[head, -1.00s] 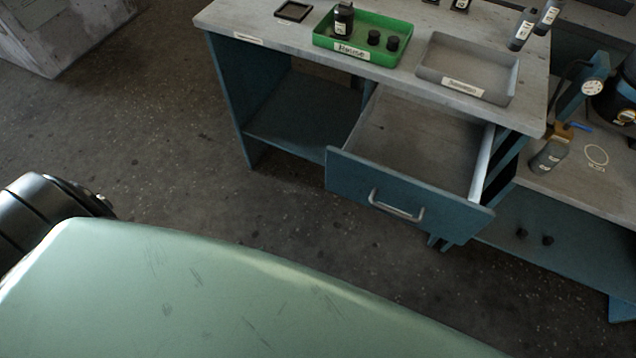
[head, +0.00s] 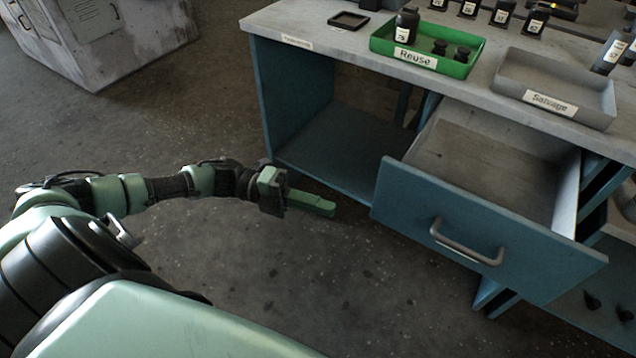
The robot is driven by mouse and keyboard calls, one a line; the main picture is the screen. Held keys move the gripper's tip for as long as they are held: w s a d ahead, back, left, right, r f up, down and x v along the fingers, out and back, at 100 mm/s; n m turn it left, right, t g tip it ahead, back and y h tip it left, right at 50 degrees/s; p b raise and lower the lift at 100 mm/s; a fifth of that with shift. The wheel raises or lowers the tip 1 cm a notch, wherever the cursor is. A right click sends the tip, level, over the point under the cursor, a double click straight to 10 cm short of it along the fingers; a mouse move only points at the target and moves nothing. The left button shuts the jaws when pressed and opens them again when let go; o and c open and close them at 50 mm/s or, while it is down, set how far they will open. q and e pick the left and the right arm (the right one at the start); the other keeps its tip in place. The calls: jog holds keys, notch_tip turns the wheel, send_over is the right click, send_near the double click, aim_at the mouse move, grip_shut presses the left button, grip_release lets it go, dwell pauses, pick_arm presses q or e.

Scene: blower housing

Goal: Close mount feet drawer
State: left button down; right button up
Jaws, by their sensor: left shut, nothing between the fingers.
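The blue drawer (head: 480,228) under the bench stands pulled out, with a metal bar handle (head: 465,243) on its front. Its grey inside is visible and looks empty. My left gripper (head: 322,207) is shut and empty. In the picture it lies to the left of the drawer front, apart from it, over the floor in front of the open shelf space. My right gripper is not in view.
On the bench top (head: 320,32) are a green Reuse tray (head: 468,68) with black parts, a grey Salvage tray (head: 507,86) and a small black tray (head: 349,19). A worn grey cabinet (head: 135,40) stands back left. The floor left of the drawer is clear.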

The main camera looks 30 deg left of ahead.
pick_arm(q)
jog(key=w+d, duration=0.5)
jog(key=d, duration=0.1)
jog(key=shift+w, duration=0.35)
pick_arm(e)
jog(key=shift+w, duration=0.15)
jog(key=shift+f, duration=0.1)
